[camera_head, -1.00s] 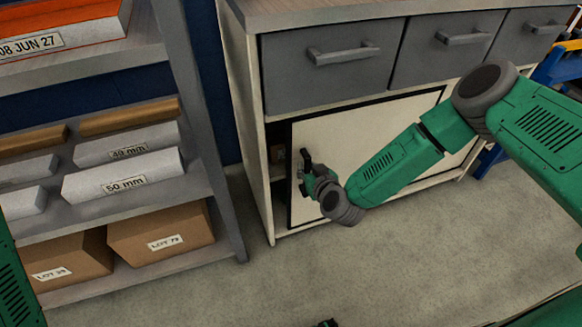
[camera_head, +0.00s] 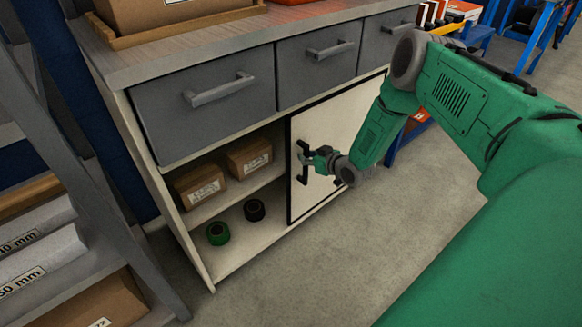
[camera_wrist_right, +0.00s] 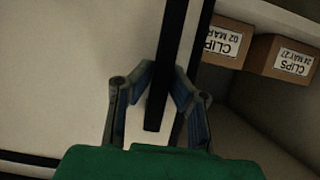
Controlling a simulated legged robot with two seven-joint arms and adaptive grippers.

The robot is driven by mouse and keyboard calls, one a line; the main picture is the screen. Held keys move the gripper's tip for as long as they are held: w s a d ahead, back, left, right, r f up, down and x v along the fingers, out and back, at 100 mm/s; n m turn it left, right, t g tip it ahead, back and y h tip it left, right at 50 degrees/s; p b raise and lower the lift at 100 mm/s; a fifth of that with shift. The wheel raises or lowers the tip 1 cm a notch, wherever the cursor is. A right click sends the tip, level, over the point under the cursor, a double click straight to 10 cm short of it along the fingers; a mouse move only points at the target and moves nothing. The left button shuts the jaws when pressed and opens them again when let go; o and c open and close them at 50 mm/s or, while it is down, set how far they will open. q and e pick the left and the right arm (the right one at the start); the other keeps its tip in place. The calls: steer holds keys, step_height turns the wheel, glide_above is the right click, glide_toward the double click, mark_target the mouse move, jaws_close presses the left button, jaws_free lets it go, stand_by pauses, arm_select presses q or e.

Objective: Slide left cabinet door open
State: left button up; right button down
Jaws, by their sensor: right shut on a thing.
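The cabinet door (camera_head: 335,125) is a white panel with a black edge, and it now covers the right part of the opening under the drawers. The left part of the cabinet stands open, with its shelf in view. My right gripper (camera_head: 308,160) is at the dark upright handle (camera_head: 303,165) near the door's left edge. In the right wrist view, the fingers (camera_wrist_right: 158,85) stand on both sides of the black handle (camera_wrist_right: 165,95), shut on it. My left gripper is not in view.
Two boxes, one box (camera_head: 200,187) and another (camera_head: 249,157), sit on the cabinet shelf. A green roll (camera_head: 218,233) and a black roll (camera_head: 254,210) lie below. Grey drawers (camera_head: 205,100) are above. A grey rack (camera_head: 75,150) stands at left. Floor in front is clear.

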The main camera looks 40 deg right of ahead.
steer(key=shift+s+d+f, duration=0.15)
steer(key=shift+d+f, duration=0.05)
steer(key=shift+d, duration=0.65)
steer(key=c, duration=1.5)
jaws_free()
steer(key=shift+d, duration=0.15)
steer(key=shift+c, duration=0.2)
steer(key=v, duration=1.1)
steer(key=shift+s+r, duration=0.2)
steer(key=shift+s, duration=0.15)
steer(key=shift+d, duration=0.1)
